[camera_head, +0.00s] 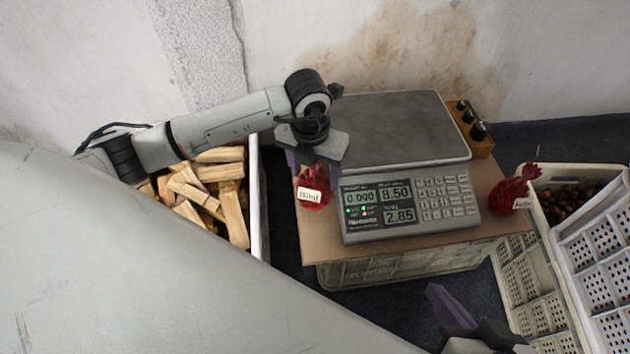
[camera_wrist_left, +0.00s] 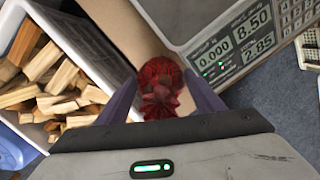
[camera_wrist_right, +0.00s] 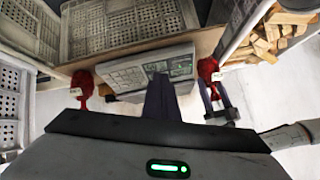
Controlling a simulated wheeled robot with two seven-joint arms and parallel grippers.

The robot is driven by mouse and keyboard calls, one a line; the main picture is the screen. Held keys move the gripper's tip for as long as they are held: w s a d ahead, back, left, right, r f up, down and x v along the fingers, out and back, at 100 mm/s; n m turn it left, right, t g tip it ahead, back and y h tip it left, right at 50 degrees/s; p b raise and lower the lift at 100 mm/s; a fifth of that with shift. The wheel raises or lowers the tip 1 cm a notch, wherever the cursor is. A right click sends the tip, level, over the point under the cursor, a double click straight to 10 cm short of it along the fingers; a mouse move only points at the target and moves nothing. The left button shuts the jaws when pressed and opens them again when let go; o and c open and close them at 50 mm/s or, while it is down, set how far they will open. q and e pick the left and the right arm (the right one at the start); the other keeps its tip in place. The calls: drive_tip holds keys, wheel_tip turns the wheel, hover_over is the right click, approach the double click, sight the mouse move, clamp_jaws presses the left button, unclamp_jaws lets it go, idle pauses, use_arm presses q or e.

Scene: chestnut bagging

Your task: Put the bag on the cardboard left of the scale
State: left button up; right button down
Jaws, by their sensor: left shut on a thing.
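A red net bag (camera_head: 312,190) with a white label is at the left front of the cardboard (camera_head: 320,243), beside the scale (camera_head: 405,130). My left gripper (camera_head: 318,160) is shut on the bag from above. In the left wrist view the bag (camera_wrist_left: 160,85) is between the purple fingers, low by the cardboard strip; I cannot tell whether it bears on the cardboard. The right wrist view also shows this bag (camera_wrist_right: 208,70). My right gripper (camera_head: 443,302) is in front of the scale, its purple fingers together and empty.
A second red bag (camera_head: 512,192) is at the cardboard's right edge. A crate of chestnuts (camera_head: 545,290) and white perforated crates (camera_head: 605,250) stand at right. A white-edged bin (camera_head: 255,200) of firewood stands at left.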

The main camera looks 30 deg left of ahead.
use_arm(q)
wheel_tip(320, 180, down, 2)
drive_tip(key=shift+f, duration=0.1)
drive_tip(key=shift+f+b, duration=0.35)
drive_tip(key=shift+r, duration=0.1)
drive_tip(key=o, duration=1.7)
drive_tip(key=shift+o, duration=0.2)
use_arm(e)
drive_tip(key=shift+a+r+t+y, duration=0.3)
drive_tip(key=shift+a+r, duration=0.05)
drive_tip(key=shift+r, duration=0.3)
